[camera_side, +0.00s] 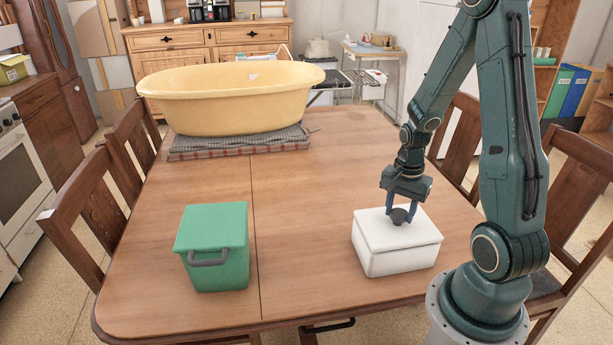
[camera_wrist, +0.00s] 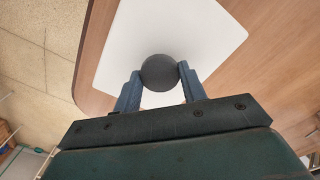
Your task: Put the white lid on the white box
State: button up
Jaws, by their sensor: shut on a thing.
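The white box (camera_side: 400,259) stands on the table at the right, in front of my arm's base. The white lid (camera_side: 375,225) lies over the top of the box, and a thin seam shows between them. The lid has a dark round knob (camera_side: 399,216). My gripper (camera_side: 401,213) points down and is shut on this knob. In the wrist view the two fingertips (camera_wrist: 160,75) press on both sides of the knob, with the white lid (camera_wrist: 205,35) behind it. The lid hides the inside of the box, and I cannot tell whether it is fully seated.
A green box (camera_side: 216,262) with a green lid and grey handle stands at the left of the table. A yellow tub (camera_side: 230,105) sits on folded cloth (camera_side: 240,147) at the back. The table between the boxes is clear. Wooden chairs surround the table.

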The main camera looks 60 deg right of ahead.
aim_at(399, 213)
jog(key=shift+f, duration=0.3)
jog(key=o, duration=1.2)
jog(key=shift+r, duration=0.1)
jog(key=shift+r, duration=6.25)
